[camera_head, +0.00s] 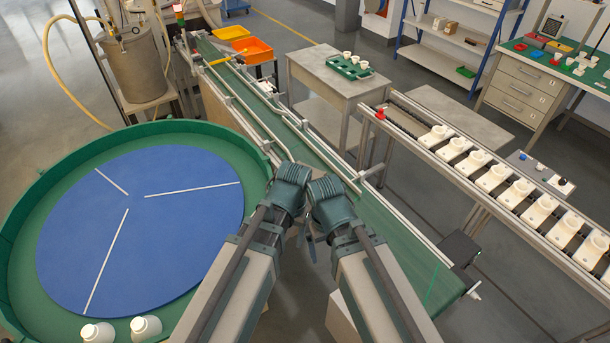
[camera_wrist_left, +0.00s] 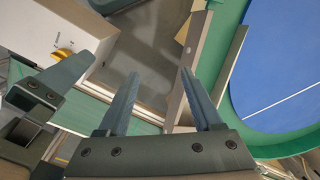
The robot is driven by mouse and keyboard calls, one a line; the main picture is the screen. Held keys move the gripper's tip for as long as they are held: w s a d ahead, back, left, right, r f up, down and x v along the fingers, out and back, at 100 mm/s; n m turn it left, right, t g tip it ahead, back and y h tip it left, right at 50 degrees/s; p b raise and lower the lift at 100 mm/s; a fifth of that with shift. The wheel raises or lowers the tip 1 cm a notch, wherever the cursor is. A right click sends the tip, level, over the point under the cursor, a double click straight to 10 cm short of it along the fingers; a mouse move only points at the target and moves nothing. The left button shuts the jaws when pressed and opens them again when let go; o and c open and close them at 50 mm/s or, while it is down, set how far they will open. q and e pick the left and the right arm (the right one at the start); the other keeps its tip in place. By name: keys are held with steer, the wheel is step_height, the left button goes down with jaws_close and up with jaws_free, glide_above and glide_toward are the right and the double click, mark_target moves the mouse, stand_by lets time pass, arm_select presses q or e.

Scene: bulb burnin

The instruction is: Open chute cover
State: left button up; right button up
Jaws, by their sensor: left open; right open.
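No part is plainly a chute cover. In the left wrist view a pale box (camera_wrist_left: 50,30) with a small yellow handle (camera_wrist_left: 62,53) lies at upper left; it may be the chute, but I cannot tell. A pale box (camera_head: 340,318) also shows between my arms in the head view. My left gripper (camera_wrist_left: 158,75) has its two fingers spread with nothing between them, over a grey-brown surface. Dark finger parts of my right gripper (camera_wrist_left: 85,66) show beside the pale box, apart from the handle as far as I see. In the head view both wrists sit close together, hiding most of the fingers.
A green conveyor (camera_head: 400,238) runs under my wrists. A blue turntable (camera_head: 165,260) with a green rim (camera_head: 30,215) is at left, two white bottles at its front. A rack (camera_head: 465,185) of several white holders is at right. A side table (camera_head: 310,68) stands behind.

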arm_select(q)
steer(key=w+d+r+n+h+p, duration=0.1)
steer(key=w+d+r+n+p, duration=0.15)
steer(key=w, duration=1.35)
steer(key=w+d+r+n+p, duration=0.1)
steer(key=w+d+n, duration=0.15)
steer(key=w, duration=1.45)
steer(key=f+b, duration=1.4)
steer(key=shift+s+a+f, duration=0.1)
steer(key=shift+s+f, duration=0.05)
steer(key=shift+s, duration=0.2)
steer(key=shift+c, duration=0.2)
jaws_close()
